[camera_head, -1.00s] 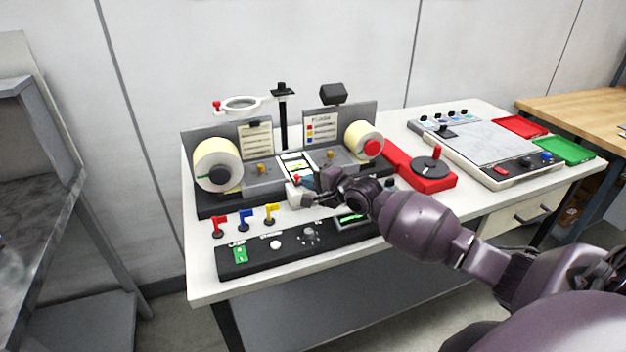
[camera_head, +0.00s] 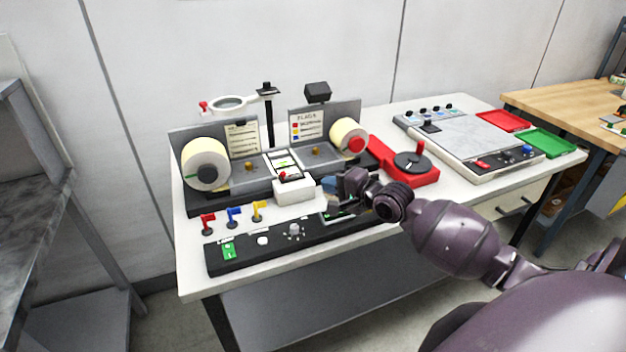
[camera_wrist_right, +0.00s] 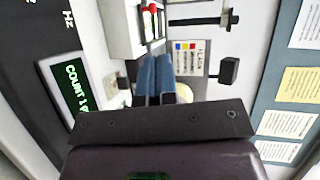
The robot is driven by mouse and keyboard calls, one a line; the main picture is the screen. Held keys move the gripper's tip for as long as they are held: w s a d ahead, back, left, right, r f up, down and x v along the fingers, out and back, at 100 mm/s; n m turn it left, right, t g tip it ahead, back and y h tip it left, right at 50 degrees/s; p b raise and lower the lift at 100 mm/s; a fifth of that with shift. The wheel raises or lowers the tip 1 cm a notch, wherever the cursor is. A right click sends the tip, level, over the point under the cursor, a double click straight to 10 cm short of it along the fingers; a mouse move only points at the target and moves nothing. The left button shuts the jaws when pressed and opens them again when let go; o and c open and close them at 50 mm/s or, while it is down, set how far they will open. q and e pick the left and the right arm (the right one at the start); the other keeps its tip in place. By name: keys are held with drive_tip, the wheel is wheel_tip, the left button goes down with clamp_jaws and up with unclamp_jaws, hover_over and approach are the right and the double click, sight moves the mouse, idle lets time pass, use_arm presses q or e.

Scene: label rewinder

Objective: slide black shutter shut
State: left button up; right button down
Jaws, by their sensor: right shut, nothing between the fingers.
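A small white box (camera_head: 294,191) stands in front of the label rewinder. A dark strip, which looks like the black shutter (camera_head: 293,176), lies on its top, with a red knob (camera_head: 282,175) towards the left. The box also shows at the top of the right wrist view (camera_wrist_right: 120,30), with the red knob (camera_wrist_right: 152,8) at the frame edge. I cannot tell how far the shutter covers the opening. My right gripper (camera_head: 329,184) is just right of the box, apart from it. Its blue fingers (camera_wrist_right: 155,78) are together and empty. My left gripper is out of view.
A black control panel (camera_head: 265,255) with a green-lit counter display (camera_wrist_right: 76,85) lies in front. Red, blue and yellow flag levers (camera_head: 232,217) stand at the left. A red turntable unit (camera_head: 425,176) is at right.

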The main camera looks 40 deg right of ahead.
wheel_tip(320, 180, up, 6)
drive_tip(key=w+m+p, duration=0.1)
drive_tip(key=w+p, duration=0.1)
drive_tip(key=p, duration=0.2)
drive_tip(key=n+g, duration=0.1)
drive_tip(key=g, duration=0.2)
approach(285, 175)
drive_tip(key=x, duration=0.5)
drive_tip(key=shift+w+a+f+h+p, duration=0.2)
drive_tip(key=shift+w+f, duration=0.05)
drive_tip(key=shift+w, duration=0.2)
drive_tip(key=shift+w+a+f+h+p, duration=0.15)
drive_tip(key=shift+w+f+h+p, duration=0.1)
drive_tip(key=shift+w, duration=0.25)
